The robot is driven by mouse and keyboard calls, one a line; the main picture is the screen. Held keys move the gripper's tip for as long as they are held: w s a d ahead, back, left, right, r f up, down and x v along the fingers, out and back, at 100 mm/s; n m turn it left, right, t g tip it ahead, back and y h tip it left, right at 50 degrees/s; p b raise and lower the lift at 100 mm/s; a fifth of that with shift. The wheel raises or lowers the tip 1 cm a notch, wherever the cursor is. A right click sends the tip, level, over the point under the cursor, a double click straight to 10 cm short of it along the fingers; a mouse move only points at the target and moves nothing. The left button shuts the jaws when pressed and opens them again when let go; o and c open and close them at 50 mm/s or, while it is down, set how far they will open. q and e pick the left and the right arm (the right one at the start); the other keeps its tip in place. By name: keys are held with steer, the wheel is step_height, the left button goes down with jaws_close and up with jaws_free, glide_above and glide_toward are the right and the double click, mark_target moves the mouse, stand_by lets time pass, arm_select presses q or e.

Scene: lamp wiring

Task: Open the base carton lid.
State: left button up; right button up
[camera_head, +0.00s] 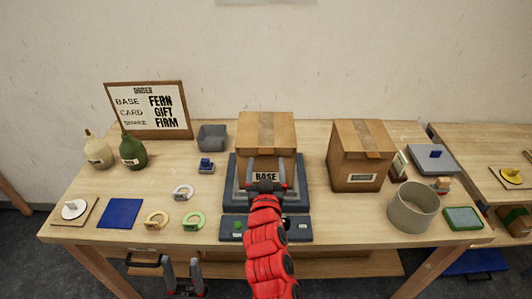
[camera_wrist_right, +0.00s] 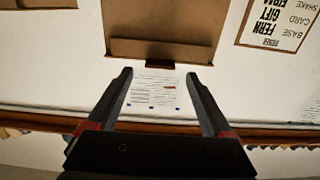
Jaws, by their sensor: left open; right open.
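The base carton (camera_head: 266,128) is a brown box standing on a dark stepped platform (camera_head: 235,190). Its top looks flat and shut, with a paler tape strip, and a "BASE" label shows on its front. My right gripper (camera_head: 266,168) is open and empty, its fingers spread in front of the carton's front face. Contact cannot be told. In the right wrist view, the picture is upside down; the open fingers (camera_wrist_right: 160,74) flank a small dark tab (camera_wrist_right: 160,62) at the carton's edge, with nothing between them. My left gripper (camera_head: 180,265) is open and empty, low by the table's front edge.
A second brown carton (camera_head: 358,158) and a beige round bin (camera_head: 413,208) stand to the right. A grey tray (camera_head: 212,137), rings, bottles and a sign (camera_head: 149,110) are on the left. A dark panel (camera_head: 300,229) lies in front of the platform.

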steer(key=shift+w+p, duration=0.4)
steer(key=shift+w, duration=1.3)
steer(key=shift+f, duration=0.1)
jaws_close()
